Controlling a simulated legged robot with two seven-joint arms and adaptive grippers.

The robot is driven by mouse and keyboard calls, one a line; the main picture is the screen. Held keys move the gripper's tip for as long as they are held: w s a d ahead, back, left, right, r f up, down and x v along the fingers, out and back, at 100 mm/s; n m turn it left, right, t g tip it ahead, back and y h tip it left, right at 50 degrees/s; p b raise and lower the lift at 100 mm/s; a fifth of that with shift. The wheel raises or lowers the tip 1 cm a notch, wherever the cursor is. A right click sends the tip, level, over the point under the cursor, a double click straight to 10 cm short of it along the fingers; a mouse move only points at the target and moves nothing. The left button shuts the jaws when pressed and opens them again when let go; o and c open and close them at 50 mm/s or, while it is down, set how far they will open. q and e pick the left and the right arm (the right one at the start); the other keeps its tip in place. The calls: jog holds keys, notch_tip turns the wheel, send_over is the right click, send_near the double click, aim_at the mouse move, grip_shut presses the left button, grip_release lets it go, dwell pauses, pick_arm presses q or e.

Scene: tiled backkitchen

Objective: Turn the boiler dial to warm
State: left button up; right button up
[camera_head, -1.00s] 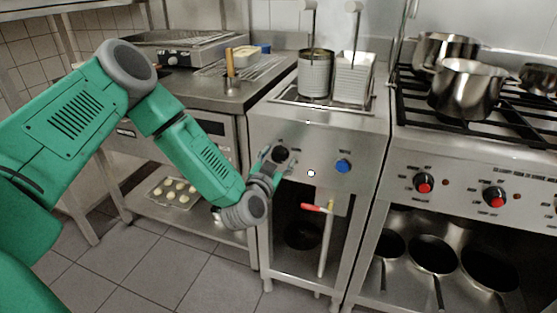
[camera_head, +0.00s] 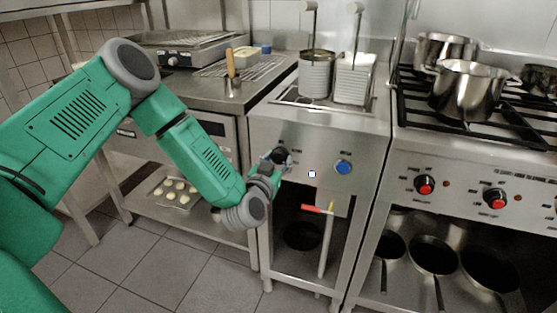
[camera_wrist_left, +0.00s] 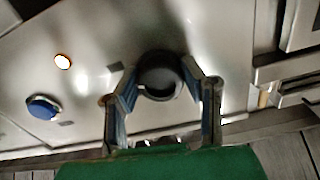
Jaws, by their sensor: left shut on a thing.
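The boiler (camera_head: 318,125) stands in the middle of the head view with a steel front panel. Its black dial (camera_head: 280,156) is on the left of that panel. My left gripper (camera_head: 276,160) is at this dial. In the left wrist view the dark round dial (camera_wrist_left: 160,76) sits between the two fingers of my left gripper (camera_wrist_left: 160,90), which is shut on it. The fingers partly hide the dial in the head view, and I cannot read its setting. A blue dial (camera_head: 343,167) is to the right on the same panel; it also shows in the left wrist view (camera_wrist_left: 44,107). My right gripper is not in view.
A small white light (camera_head: 311,174) glows between the dials. A red-handled valve (camera_head: 313,208) hangs below the panel. A stove with red knobs (camera_head: 424,185) stands to the right. A counter (camera_head: 190,86) with a lower shelf stands to the left.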

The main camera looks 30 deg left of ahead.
pick_arm(q)
jog(key=n, duration=0.4)
jog(key=shift+n, duration=0.3)
jog(key=n+b, duration=0.1)
jog(key=n, duration=0.3)
jog(key=shift+n, duration=0.3)
jog(key=shift+a, duration=0.1)
jog(key=o, duration=1.1)
jog(key=shift+s, duration=0.1)
jog(key=shift+o, duration=0.2)
jog(key=shift+a, duration=0.1)
jog(key=shift+s, duration=0.1)
